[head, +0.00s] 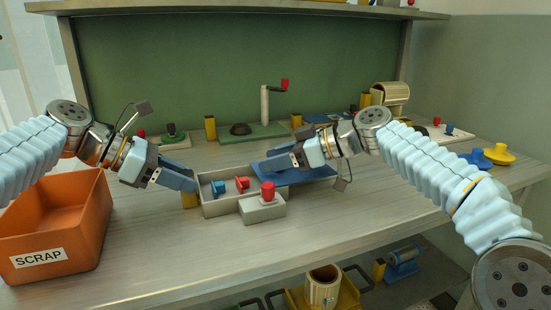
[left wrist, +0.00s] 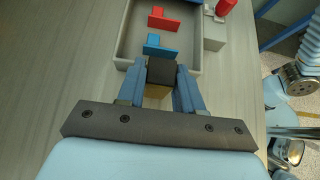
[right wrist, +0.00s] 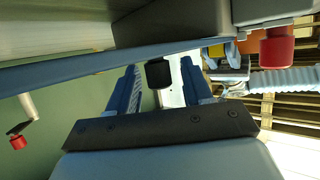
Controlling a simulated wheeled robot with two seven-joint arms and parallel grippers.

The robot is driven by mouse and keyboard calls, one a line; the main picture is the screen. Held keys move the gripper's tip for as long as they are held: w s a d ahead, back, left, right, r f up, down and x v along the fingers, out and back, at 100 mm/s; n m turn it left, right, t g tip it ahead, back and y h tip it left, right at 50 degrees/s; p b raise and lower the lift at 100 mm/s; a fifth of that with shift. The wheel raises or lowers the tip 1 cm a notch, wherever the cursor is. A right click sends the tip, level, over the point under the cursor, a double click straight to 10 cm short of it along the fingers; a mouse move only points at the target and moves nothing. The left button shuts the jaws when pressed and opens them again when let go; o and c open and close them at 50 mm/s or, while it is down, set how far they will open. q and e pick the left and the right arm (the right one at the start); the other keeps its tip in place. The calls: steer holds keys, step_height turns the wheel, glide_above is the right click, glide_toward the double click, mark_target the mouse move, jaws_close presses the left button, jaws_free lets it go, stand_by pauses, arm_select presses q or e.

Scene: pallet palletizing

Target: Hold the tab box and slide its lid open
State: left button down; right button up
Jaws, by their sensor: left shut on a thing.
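The grey tab box (head: 222,208) stands open on the bench, with a blue tab (head: 218,187) and a red tab (head: 242,184) inside. Its blue lid (head: 318,174) lies out to the right, uncovering the left part. My left gripper (head: 190,184) is at the box's left end; in the left wrist view it is shut on a dark block (left wrist: 161,70) at the box wall, with a yellowish part below. My right gripper (head: 270,166) is over the lid's left part. In the right wrist view its fingers stand apart around a black knob (right wrist: 158,74), with gaps showing.
A small grey block (head: 262,210) with a red knob (head: 267,190) stands close in front of the box. An orange SCRAP bin (head: 75,215) is at the left. A red-handled crank (head: 266,105) and yellow posts stand behind. The front bench is clear.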

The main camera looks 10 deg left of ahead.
steer(key=v, duration=1.2)
arm_select(q)
steer(key=c, duration=0.7)
jaws_free()
steer(key=shift+o, duration=0.2)
